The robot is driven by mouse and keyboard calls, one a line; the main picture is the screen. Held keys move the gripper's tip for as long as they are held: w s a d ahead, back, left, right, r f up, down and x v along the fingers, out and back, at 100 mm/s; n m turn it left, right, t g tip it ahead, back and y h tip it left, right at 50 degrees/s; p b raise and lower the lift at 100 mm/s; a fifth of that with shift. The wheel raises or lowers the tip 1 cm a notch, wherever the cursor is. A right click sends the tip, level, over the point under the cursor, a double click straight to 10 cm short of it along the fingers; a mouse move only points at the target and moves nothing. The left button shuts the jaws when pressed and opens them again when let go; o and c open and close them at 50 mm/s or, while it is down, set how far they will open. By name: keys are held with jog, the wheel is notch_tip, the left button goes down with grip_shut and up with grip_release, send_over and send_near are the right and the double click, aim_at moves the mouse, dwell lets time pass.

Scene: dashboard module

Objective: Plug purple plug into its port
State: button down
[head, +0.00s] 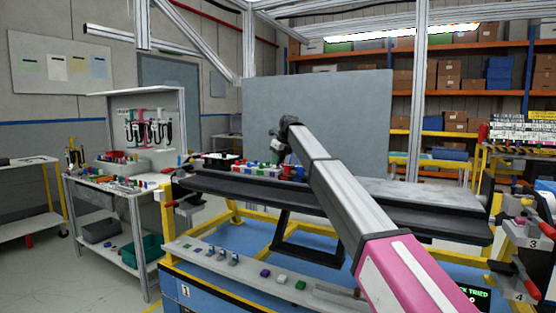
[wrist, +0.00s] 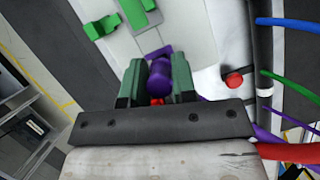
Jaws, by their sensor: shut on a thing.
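The purple plug (wrist: 160,74) is between the two green fingers of my gripper (wrist: 158,92) in the wrist view. My gripper is shut on it. A purple piece (wrist: 155,50), which looks like the port, shows just beyond the plug on a pale panel. I cannot tell whether plug and port touch or how deep the plug sits. In the head view my gripper (head: 277,152) is over the dashboard module (head: 232,185), at its left half. The plug is too small to make out there.
Green blocks (wrist: 137,10) sit on the panel near the plug. A red connector (wrist: 234,79) and blue, green, purple and red cables lie to the right. In the head view, a front ledge (head: 225,259) holds several small coloured parts. A shelved cart (head: 128,187) stands at left.

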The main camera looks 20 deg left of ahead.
jog(key=shift+f, duration=0.65)
jog(key=c, duration=0.8)
grip_release()
jog(key=shift+c, duration=0.2)
jog(key=v, duration=1)
jog(key=shift+r, duration=0.4)
jog(key=shift+d, duration=0.1)
